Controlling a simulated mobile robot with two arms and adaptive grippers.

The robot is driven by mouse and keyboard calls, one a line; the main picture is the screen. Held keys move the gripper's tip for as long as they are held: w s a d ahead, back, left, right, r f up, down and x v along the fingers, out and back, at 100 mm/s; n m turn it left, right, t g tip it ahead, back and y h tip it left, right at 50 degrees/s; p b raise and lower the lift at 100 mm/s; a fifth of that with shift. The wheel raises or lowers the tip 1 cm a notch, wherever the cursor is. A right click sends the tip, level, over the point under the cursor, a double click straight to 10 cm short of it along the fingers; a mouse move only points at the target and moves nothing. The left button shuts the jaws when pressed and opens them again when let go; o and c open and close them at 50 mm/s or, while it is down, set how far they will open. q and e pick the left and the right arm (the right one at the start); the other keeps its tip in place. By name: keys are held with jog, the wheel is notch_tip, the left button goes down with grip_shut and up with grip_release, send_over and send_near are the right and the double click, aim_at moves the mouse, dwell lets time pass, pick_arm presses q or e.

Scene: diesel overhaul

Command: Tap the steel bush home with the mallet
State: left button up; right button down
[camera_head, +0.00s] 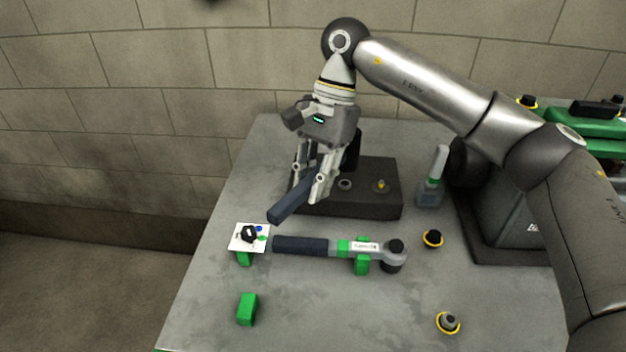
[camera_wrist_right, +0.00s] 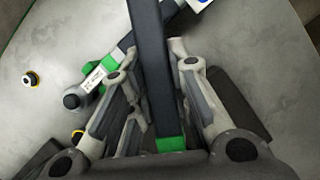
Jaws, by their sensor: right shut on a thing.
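My right gripper (camera_head: 308,188) is shut on the dark handle of the mallet (camera_head: 290,207) above the back of the bench. The handle slants down to the left out of the fingers; a dark part behind them may be its head, mostly hidden. In the right wrist view the handle (camera_wrist_right: 153,65) runs up between the fingers, with a green band near the palm. Below and behind the gripper is a dark block (camera_head: 365,206). A small round metal part, perhaps the steel bush (camera_head: 345,184), shows on its top beside the fingers. How deep it sits I cannot tell.
A torque wrench (camera_head: 320,247) lies on green rests in front of the block. A card (camera_head: 246,237) is at its left end. A grey bottle (camera_head: 432,180) stands right of the block. Yellow-ringed parts (camera_head: 433,239) and a green block (camera_head: 247,309) are nearer. The front middle is clear.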

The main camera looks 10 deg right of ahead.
pick_arm(q)
notch_tip(320, 180, down, 5)
jog(key=d+b, duration=0.1)
jog(key=b, duration=0.4)
pick_arm(e)
jog(key=f, duration=0.6)
jog(key=shift+s+d+f, duration=0.1)
jog(key=shift+d+f, duration=0.1)
jog(key=shift+r, duration=0.25)
jog(key=shift+a+p, duration=0.2)
jog(key=shift+p, duration=0.1)
jog(key=shift+r+p, duration=0.4)
jog(key=shift+r, duration=0.1)
notch_tip(320, 180, up, 5)
jog(key=p, duration=0.3)
jog(key=shift+r, duration=0.1)
jog(key=shift+r+p, duration=0.4)
jog(key=shift+r, duration=0.1)
pick_arm(q)
jog(key=r, duration=0.1)
jog(key=a+r, duration=0.1)
jog(key=r, duration=0.3)
jog(key=shift+a, duration=0.3)
jog(key=shift+d, duration=0.3)
pick_arm(e)
jog(key=shift+f, duration=0.1)
